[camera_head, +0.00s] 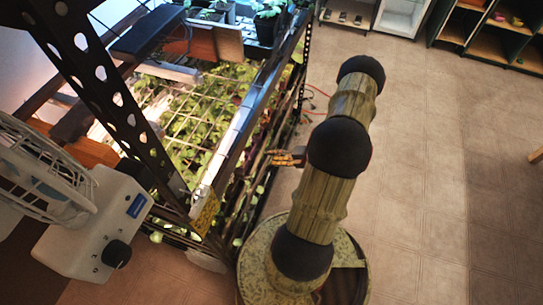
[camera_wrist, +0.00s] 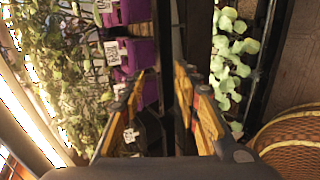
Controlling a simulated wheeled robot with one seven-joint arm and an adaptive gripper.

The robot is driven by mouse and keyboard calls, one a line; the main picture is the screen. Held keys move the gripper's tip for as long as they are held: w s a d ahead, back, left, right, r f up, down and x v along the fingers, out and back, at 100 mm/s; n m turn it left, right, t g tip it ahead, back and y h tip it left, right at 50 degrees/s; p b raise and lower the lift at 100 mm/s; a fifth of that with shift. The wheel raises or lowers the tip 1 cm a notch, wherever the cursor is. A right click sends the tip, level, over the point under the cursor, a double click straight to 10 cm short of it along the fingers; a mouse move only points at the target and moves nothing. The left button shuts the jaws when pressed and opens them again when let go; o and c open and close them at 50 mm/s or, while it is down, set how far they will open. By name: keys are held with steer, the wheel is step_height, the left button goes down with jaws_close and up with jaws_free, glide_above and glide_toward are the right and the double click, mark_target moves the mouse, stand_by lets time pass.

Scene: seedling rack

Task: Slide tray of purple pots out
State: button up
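Purple pots (camera_wrist: 137,52) with white labels stand in a column left of centre in the wrist view, leafy seedlings beside them. A dark straight edge (camera_wrist: 164,40), which looks like the tray's rim, runs along their right side. My gripper (camera_wrist: 162,72) has its two wooden fingers apart, one on each side of this edge. I cannot tell whether either finger touches it. A black pot (camera_wrist: 150,130) sits lower, close to the left finger. In the head view my gripper (camera_head: 285,157) is at the rack's long side, and the purple pots are not clear there.
The metal rack (camera_head: 235,125) holds seedlings on several levels. A white fan (camera_head: 85,215) is at its near left end. Leafy plants (camera_wrist: 232,60) lie right of the edge. Tiled floor (camera_head: 430,150) right of the rack is open, with a red cable (camera_head: 318,100) near it.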

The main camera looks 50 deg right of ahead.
mark_target(260, 157)
steer(key=shift+w+f, duration=0.1)
steer(key=shift+b+x, duration=1.25)
steer(key=shift+x, duration=2.55)
steer(key=c, duration=0.4)
steer(key=c, duration=0.3)
steer(key=shift+a, duration=0.1)
jaws_close()
